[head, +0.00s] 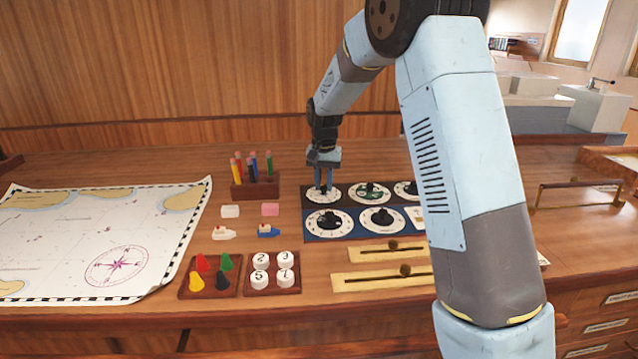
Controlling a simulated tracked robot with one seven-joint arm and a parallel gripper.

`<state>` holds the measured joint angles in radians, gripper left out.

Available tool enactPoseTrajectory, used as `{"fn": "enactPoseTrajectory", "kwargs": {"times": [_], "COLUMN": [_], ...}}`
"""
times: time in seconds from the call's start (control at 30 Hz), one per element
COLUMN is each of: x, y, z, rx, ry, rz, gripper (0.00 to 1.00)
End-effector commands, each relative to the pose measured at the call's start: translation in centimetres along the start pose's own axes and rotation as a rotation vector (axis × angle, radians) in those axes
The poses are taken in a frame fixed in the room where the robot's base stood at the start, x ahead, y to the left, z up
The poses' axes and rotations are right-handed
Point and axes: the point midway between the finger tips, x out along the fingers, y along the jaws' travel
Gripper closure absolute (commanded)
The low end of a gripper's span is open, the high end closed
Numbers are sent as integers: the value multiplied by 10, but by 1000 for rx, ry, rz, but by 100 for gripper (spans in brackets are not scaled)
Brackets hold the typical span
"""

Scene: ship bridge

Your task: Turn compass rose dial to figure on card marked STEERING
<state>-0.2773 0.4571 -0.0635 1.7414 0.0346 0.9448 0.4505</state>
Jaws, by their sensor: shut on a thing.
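My gripper (323,187) points down at the upper-left dial (312,196) of the dark panel and is shut on its knob, which the fingers mostly hide. To its right is a dial with a green centre (370,192), and a third dial (404,189) is partly behind my arm. Below, on a blue panel, are two white dials with black knobs, one at left (329,222) and one at right (381,219). I cannot tell which is the compass rose dial. A pale card (416,215) is partly hidden by my arm; its text is unreadable.
Two brass slider plates, one upper (370,253) and one lower (365,283), lie in front. A pencil holder (255,187), a tray of coloured pegs (210,275), a tray of numbered pieces (272,272) and small boats stand left. A chart (95,240) covers the far left.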

Motion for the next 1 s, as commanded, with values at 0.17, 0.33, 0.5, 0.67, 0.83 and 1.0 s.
{"fn": "enactPoseTrajectory", "kwargs": {"times": [0.17,0.33,0.5,0.67,0.83,1.0], "x": [-3,-3,-3,-3,-3,-2], "y": [-2,-1,-1,-1,-1,-1], "z": [-2,-2,-2,-2,-2,-2], "rx": [-98,-158,-186,-191,-190,-190], "ry": [8,8,8,9,9,7], "rz": [-5,-4,-4,-4,-4,-3], "gripper": [100,100,100,100,100,64]}}
